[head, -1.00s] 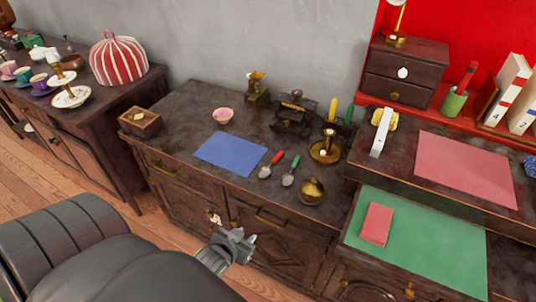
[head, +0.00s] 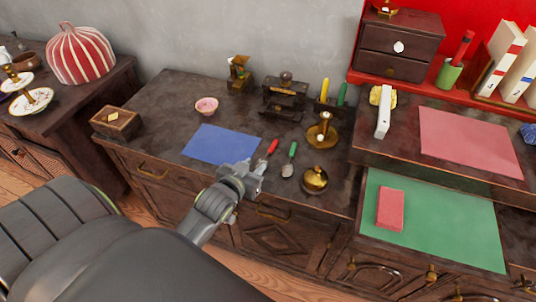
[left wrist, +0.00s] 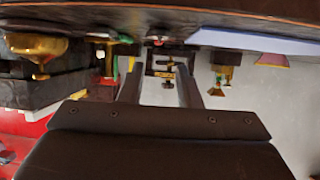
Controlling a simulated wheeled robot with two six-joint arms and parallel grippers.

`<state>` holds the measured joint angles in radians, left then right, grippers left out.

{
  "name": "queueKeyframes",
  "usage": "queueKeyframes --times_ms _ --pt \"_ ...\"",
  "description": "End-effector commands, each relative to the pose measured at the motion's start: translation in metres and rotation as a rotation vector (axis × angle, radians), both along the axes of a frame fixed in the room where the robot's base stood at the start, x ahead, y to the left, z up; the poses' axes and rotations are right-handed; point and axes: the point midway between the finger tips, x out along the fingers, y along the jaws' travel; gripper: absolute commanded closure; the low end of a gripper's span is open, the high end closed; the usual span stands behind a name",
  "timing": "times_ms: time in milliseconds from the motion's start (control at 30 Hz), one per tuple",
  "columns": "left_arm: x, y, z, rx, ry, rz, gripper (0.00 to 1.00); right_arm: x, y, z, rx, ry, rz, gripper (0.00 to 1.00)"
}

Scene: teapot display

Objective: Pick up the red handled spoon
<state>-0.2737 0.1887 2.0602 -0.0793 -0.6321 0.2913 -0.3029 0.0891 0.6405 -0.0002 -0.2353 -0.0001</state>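The red-handled spoon (head: 271,149) lies on the dark cabinet top, by the right edge of the blue mat. Its handle shows in the head view, but its bowl end is hidden behind my left gripper (head: 256,172). That gripper is at the cabinet's front edge, just in front of the spoon. In the left wrist view, which looks upside down, the gripper's two fingers (left wrist: 160,78) stand apart with nothing held between them. A small red patch (left wrist: 158,42) beyond the fingertips looks like the spoon's handle. My right gripper is not in view.
A green-handled spoon (head: 290,158) lies close to the right. The blue mat (head: 220,145) is clear. A wooden box (head: 116,122) sits at the left. A raised shelf (head: 358,170) bounds the right.

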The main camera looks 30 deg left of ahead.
Motion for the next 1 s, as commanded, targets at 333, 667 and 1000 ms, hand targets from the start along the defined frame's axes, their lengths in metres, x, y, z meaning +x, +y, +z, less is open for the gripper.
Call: queueKeyframes --times_ms 333,667,1000 --pt "0.032 0.005 -0.014 0.001 0.000 0.000 0.69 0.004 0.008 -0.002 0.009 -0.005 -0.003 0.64" --pt "0.067 0.008 -0.033 0.001 0.000 0.000 0.69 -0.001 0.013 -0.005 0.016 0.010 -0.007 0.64" --pt "0.075 0.009 -0.036 0.001 -0.001 -0.001 0.69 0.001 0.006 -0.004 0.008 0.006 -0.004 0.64"
